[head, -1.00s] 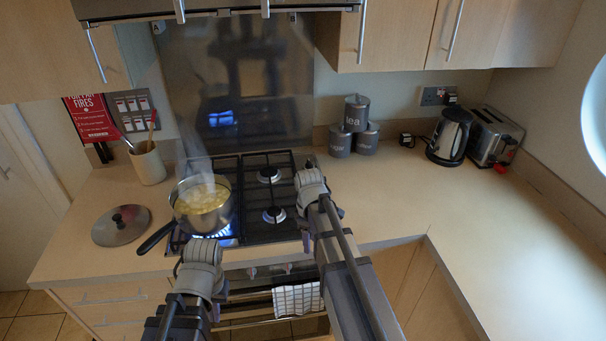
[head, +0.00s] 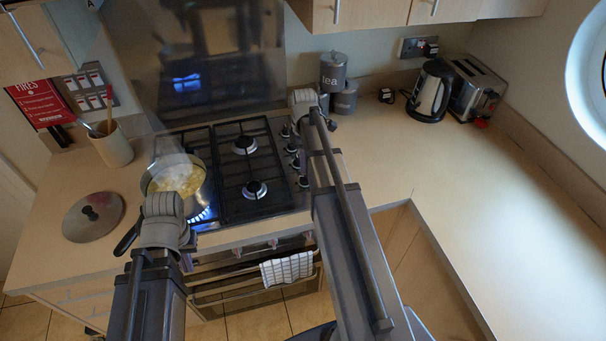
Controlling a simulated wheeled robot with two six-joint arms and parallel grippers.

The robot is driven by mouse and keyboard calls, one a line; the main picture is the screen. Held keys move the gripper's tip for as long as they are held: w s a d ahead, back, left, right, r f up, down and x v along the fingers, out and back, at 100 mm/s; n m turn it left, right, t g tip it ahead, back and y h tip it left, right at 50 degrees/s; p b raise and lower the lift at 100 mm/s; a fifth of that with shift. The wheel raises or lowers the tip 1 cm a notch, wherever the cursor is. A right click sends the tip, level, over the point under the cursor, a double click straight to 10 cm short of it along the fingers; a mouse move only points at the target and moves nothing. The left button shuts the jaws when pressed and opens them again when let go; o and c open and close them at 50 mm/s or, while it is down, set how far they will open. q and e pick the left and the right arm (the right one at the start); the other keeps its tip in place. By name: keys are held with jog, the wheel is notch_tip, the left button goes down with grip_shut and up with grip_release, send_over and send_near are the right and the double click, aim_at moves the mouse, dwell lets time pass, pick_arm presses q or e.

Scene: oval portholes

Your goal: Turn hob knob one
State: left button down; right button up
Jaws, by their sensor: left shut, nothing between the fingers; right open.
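Several dark hob knobs (head: 292,149) run in a row along the right side of the gas hob (head: 228,205). I cannot tell which is knob one. My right gripper (head: 308,101) is above the back end of the row, with its arm just right of the knobs. It is open, its fingers mostly hidden by the wrist. I cannot see it touching a knob. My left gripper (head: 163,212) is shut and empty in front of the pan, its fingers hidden. The front left burner is lit with a blue flame.
A steaming pan (head: 203,186) sits on the lit burner. Its lid (head: 94,217) lies on the left worktop near a utensil pot (head: 113,148). Canisters (head: 333,73), a kettle (head: 431,91) and a toaster (head: 476,84) stand behind. The right worktop (head: 440,190) is clear.

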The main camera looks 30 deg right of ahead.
aim_at(304, 176)
notch_tip(304, 176, down, 7)
jog(key=b, duration=0.6)
jog(key=shift+r, duration=0.15)
jog(key=shift+c, duration=0.3)
grip_shut()
